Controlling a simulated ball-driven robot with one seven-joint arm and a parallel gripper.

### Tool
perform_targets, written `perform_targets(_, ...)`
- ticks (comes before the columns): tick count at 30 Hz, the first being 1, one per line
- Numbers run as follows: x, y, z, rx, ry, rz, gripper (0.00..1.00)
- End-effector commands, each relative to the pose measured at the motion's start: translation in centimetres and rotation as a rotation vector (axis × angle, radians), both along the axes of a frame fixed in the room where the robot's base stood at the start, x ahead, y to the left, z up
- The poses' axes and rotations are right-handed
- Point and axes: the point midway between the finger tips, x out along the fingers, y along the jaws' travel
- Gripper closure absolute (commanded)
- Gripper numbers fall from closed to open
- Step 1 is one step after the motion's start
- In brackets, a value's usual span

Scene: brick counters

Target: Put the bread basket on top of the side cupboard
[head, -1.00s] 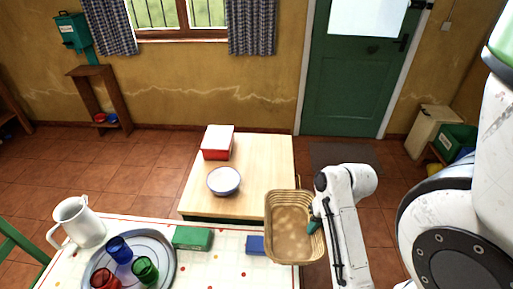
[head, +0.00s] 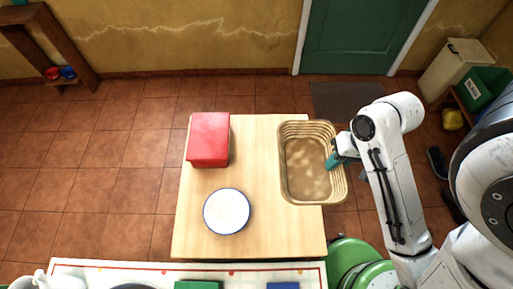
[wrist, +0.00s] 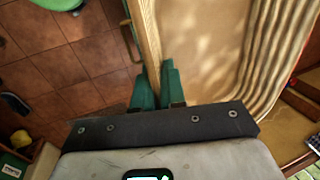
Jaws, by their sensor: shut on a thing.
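The bread basket (head: 305,130) is a tan rectangular woven basket, with a pale patterned inside. My gripper (head: 334,161) is shut on its right rim in the head view. In the wrist view, the green fingers (wrist: 155,88) sit on either side of the rim, and the basket's inside and ribbed wall (wrist: 262,55) fill the right. The side cupboard (head: 258,165) has a pale wooden top. The basket overlaps the right edge of that top in the head view, with part of it beyond the edge. I cannot tell whether it touches the top.
A red box (head: 208,139) and a white bowl with a blue rim (head: 227,211) stand on the left of the cupboard top. Its middle and front right are bare. A laid table (head: 240,271) lies in front. A green stool (head: 358,264) stands at the front right.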

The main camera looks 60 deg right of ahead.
Motion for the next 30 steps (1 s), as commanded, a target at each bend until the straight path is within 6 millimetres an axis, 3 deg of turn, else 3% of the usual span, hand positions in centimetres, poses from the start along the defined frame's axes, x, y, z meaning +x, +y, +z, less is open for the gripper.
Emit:
perform_targets(5,0.3,-0.1,-0.1,0.000,-0.001,0.004,1.00)
perform_targets(11,3.2,-2.0,-1.4,0.001,-0.003,0.004,1.00)
perform_targets(18,7.7,-4.9,-3.7,0.002,-0.002,0.004,1.00)
perform_targets(24,10.0,-6.6,-7.4,0.003,-0.001,0.003,1.00)
perform_targets(30,11.2,-7.4,-9.1,0.000,-0.001,0.003,1.00)
